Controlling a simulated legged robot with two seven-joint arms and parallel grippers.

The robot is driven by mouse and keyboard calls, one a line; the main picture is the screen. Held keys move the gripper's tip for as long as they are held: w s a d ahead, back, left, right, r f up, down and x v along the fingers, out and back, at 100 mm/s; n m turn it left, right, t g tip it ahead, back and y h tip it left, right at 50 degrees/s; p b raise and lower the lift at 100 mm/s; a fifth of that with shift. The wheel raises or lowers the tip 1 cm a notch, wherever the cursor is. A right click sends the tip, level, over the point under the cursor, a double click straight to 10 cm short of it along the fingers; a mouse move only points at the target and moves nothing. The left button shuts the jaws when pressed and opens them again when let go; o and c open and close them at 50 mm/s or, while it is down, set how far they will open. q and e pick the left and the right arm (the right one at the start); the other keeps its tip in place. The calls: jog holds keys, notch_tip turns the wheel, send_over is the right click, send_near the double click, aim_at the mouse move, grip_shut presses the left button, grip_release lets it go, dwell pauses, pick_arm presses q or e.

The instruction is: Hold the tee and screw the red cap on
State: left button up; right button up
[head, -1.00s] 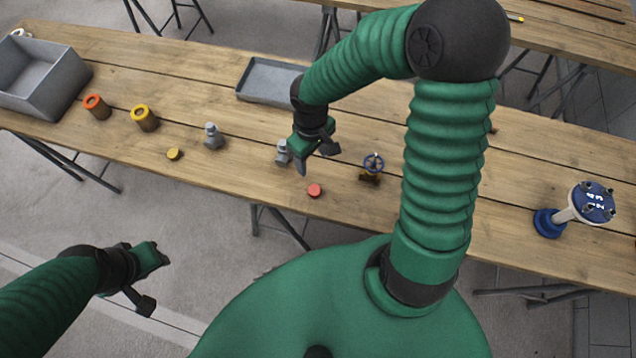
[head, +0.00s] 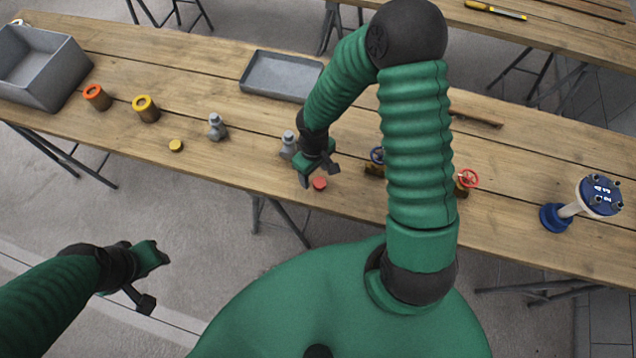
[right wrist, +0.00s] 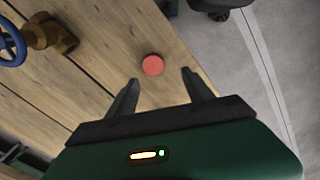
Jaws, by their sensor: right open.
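The red cap (head: 319,183) lies on the wooden table near its front edge. In the right wrist view the red cap (right wrist: 153,65) lies beyond the fingertips, between their lines. My right gripper (head: 318,181) is open and empty, close to the cap; it also shows in the right wrist view (right wrist: 162,78). A grey tee (head: 288,145) stands just left of the right gripper, partly hidden by it. Another grey tee (head: 216,127) stands farther left, with a yellow cap (head: 176,145) near it. My left gripper (head: 155,279) is open and empty, off the table's front edge.
A blue-wheeled valve (head: 376,160) stands right of the right gripper, partly behind my arm; a red-wheeled valve (head: 467,180) is farther right. A grey tray (head: 270,92) lies behind.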

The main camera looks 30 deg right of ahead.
aim_at(320, 182)
jog(key=shift+a, duration=0.1)
jog(key=shift+s+f, duration=0.1)
jog(key=shift+f, duration=0.15)
jog(key=f, duration=0.1)
jog(key=d+f, duration=0.1)
jog(key=f, duration=0.1)
jog(key=d+f, duration=0.1)
jog(key=f, duration=0.1)
jog(key=shift+s+d+b, duration=0.15)
jog(key=shift+s+b, duration=0.05)
jog(key=shift+b, duration=0.15)
jog(key=shift+a+r, duration=0.1)
jog(key=shift+a, duration=0.5)
jog(key=shift+c, duration=2.3)
jog(key=shift+s+d, duration=0.1)
jog(key=shift+d, duration=0.3)
grip_shut()
pick_arm(q)
jog(key=shift+d+f, duration=0.3)
jog(key=shift+d, duration=0.05)
pick_arm(e)
jog(key=shift+a, duration=0.15)
